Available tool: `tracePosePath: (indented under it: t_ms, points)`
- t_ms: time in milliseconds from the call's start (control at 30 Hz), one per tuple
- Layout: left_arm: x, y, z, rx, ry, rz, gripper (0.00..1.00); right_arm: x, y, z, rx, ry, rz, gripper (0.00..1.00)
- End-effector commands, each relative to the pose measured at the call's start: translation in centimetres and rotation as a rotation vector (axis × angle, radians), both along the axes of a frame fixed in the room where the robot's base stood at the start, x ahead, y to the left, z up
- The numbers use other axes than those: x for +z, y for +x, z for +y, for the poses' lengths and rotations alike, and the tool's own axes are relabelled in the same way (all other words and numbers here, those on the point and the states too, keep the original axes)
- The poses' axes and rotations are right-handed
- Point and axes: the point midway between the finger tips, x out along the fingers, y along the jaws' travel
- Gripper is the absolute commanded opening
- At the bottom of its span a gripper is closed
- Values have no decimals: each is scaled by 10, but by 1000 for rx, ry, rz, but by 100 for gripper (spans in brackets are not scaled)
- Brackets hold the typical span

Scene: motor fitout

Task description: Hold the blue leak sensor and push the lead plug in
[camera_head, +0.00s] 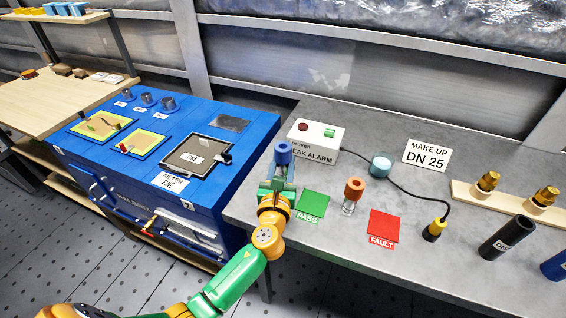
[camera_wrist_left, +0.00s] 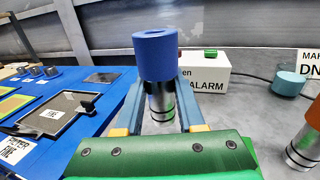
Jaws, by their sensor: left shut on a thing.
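The blue-topped leak sensor (camera_head: 283,152) is upright between the fingers of my left gripper (camera_head: 277,178), near the bench's left edge. In the left wrist view its blue cap (camera_wrist_left: 156,56) stands above the fingers, and its silver lower body shows between them. The left gripper also shows there (camera_wrist_left: 158,112), shut on the sensor. The cap's top has a small dark recess. The lead plug (camera_head: 433,230), black and yellow, stands on the bench at the right, apart from the sensor. Its black cable runs back to the leak alarm box (camera_head: 316,139). My right gripper is not in view.
A sensor with an orange cap (camera_head: 355,188) stands between the green PASS mat (camera_head: 312,204) and the red FAULT mat (camera_head: 384,227). A pale blue round part (camera_head: 380,165) sits by the cable. Dark pipes and brass fittings stand at the right.

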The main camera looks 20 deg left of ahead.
Motion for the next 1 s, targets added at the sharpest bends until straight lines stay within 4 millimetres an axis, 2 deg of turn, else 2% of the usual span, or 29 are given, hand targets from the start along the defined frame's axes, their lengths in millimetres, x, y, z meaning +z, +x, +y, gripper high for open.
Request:
tracePosePath:
  t_ms: [1000]
  points:
    - [-32, 0, 0, 0, 1, -1, 0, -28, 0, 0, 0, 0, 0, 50]
